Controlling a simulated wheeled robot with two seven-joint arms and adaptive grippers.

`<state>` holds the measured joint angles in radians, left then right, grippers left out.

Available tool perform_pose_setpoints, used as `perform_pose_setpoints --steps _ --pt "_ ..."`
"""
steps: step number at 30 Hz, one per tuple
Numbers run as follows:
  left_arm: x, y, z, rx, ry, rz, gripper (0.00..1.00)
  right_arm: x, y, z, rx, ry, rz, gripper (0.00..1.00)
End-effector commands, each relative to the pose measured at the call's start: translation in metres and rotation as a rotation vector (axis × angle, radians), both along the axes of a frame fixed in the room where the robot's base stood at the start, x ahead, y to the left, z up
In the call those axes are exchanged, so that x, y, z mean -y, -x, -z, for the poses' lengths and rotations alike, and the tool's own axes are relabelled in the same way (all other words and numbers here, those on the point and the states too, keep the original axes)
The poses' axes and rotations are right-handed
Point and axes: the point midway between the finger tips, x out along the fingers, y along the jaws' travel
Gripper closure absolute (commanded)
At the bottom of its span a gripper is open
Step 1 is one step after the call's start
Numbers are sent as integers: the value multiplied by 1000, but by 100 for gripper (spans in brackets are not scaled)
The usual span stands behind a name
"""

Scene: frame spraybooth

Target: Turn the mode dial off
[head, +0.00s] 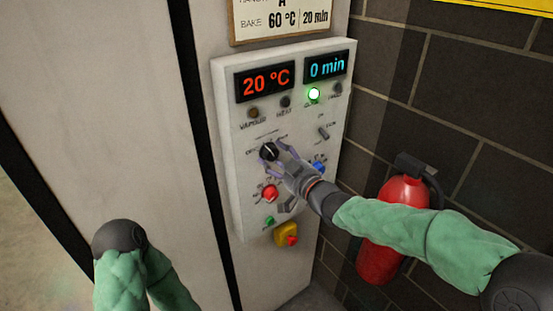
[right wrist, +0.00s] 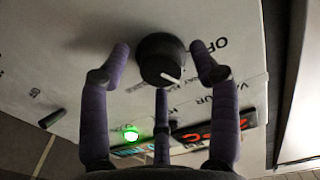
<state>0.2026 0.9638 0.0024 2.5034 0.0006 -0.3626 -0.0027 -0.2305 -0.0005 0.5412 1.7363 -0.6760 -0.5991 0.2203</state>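The black mode dial (head: 268,151) is on the white control panel (head: 228,125), left of my right gripper (head: 277,156). In the right wrist view the dial (right wrist: 160,55) sits between the fingertips of the right gripper (right wrist: 159,47). Small gaps show on both sides, and a third finger is below it. The fingers are open. My left gripper is out of view; only part of the left arm shows at lower left.
A green lamp (head: 314,94) glows under displays reading 20 °C and 0 min. A red extinguisher (head: 378,262) hangs behind my right forearm.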

Motion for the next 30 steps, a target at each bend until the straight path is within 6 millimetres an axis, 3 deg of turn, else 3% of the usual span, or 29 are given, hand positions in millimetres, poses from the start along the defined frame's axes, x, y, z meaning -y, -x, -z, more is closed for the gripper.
perform_pose_setpoints --steps 1,4,5,17,30 --pt "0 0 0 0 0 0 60 0 0 0 0 0 0 58" --pt "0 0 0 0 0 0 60 0 0 0 0 0 0 86" --pt "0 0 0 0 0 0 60 0 0 0 -1 1 0 91" --pt "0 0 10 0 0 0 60 0 0 4 32 49 -1 91" --pt "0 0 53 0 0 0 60 0 0 7 225 318 -2 91"
